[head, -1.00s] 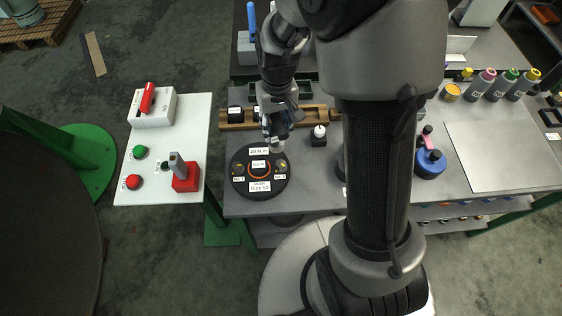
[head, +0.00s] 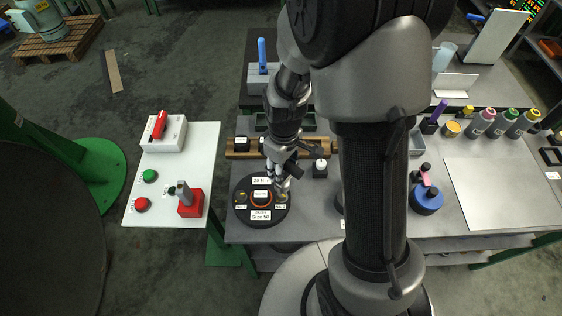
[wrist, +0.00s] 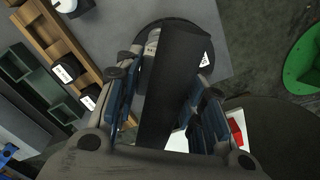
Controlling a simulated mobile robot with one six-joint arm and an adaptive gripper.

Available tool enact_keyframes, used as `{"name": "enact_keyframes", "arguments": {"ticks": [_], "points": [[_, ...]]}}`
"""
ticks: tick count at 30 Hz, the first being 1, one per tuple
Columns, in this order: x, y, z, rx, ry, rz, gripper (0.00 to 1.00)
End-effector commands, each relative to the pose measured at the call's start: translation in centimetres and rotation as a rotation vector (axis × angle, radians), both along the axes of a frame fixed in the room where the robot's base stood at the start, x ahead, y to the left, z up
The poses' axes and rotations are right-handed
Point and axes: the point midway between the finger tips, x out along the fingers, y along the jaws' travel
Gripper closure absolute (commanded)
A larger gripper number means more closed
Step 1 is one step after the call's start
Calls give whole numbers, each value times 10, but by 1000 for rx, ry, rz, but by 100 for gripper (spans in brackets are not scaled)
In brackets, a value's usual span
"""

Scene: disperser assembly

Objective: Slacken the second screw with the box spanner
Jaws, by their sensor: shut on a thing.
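The round black disc fixture (head: 246,218) lies on the grey table in the head view, with an orange ring and white labels, including "20 N m" and "Size 50". One small yellowish screw (head: 243,197) shows at its left side. My gripper (head: 280,177) is above the right side of the disc, shut on the box spanner. The spanner's metal end (head: 283,193) points down at the disc's right side, where the second screw is hidden behind it. I cannot tell whether it sits on the screw. In the wrist view the dark spanner handle (wrist: 175,75) stands between the fingers.
A wooden rack (head: 239,154) with black blocks lies behind the disc. A black block with a white knob (head: 320,169) stands to the right. A white side table (head: 165,208) with buttons and a red-based device (head: 190,203) is at left. Several bottles stand at right.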

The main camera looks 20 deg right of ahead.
Motion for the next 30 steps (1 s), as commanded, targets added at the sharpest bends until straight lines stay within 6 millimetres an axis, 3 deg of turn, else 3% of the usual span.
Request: {"name": "enact_keyframes", "arguments": {"ticks": [6, 21, 30], "points": [[-1, 0, -27, 0, 2, -259, 100], [0, 1, -32, 0, -1, -948, 100], [0, 1, -34, 1, -1, -1115, 100]]}}
